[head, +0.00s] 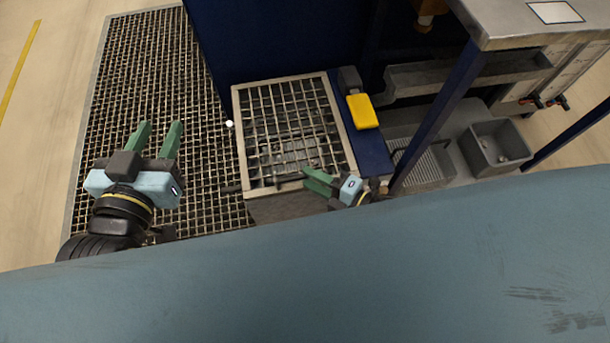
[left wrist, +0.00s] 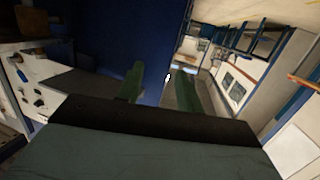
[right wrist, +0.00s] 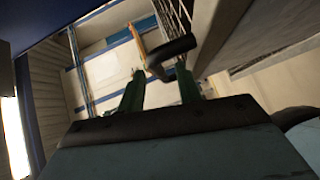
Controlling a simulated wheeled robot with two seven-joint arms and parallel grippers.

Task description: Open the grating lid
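The grating lid (head: 291,78) is a metal grid in a pale frame. It appears to lie flat on top of a box beside the blue cabinet. My right gripper (head: 311,180) is at the lid's front edge, with its green fingers apart. In the right wrist view, a dark curved handle (right wrist: 172,54) shows at the fingertips of this gripper (right wrist: 162,80); I cannot tell whether they touch. My left gripper (head: 158,130) is open and empty above the floor grating, left of the lid. It also shows open in the left wrist view (left wrist: 158,80).
A yellow block (head: 362,111) sits on the blue ledge right of the lid. A blue post (head: 437,115) and a grey sink (head: 496,147) stand further right. The floor grating (head: 150,70) on the left is mostly clear. A dark blue cabinet wall (head: 275,40) rises behind the lid.

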